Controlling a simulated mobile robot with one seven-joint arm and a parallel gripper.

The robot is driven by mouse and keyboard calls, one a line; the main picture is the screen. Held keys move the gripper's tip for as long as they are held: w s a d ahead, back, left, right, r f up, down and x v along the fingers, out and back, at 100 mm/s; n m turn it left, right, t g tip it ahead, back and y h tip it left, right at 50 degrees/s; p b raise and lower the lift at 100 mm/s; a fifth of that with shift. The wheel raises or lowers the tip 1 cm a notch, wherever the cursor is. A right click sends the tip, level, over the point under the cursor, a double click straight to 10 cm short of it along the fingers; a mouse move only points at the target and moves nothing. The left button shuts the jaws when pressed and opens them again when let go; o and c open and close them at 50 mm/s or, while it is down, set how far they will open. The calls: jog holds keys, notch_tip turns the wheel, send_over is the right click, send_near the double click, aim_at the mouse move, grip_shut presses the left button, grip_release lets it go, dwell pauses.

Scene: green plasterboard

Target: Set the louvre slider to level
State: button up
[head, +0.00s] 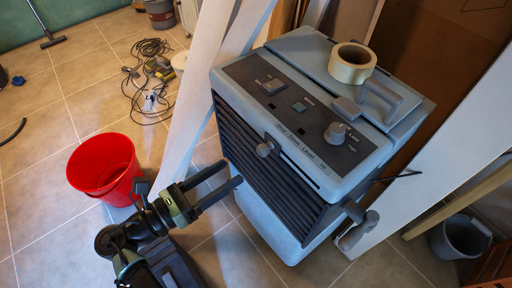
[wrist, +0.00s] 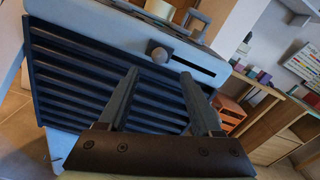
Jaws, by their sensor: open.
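A grey-blue machine (head: 226,88) with dark louvres (head: 262,180) stands on the floor. My gripper (head: 232,174) is open and empty, in front of the louvres, left of and lower than the knob. In the wrist view my fingertips (wrist: 159,73) lie either side below the knob, apart from it.
A tape roll (head: 352,63) lies on the machine top, near a handle. A dial (head: 337,133) and switches are on its panel. A red bucket (head: 104,166) stands left of my arm. White boards lean behind the machine; cables (head: 148,75) lie on the tiles.

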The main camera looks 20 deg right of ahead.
aim_at(258, 152)
jog(key=x, duration=0.9)
jog(key=shift+w+d, duration=0.1)
jog(key=shift+d, duration=0.05)
grip_shut()
dwell(1.0)
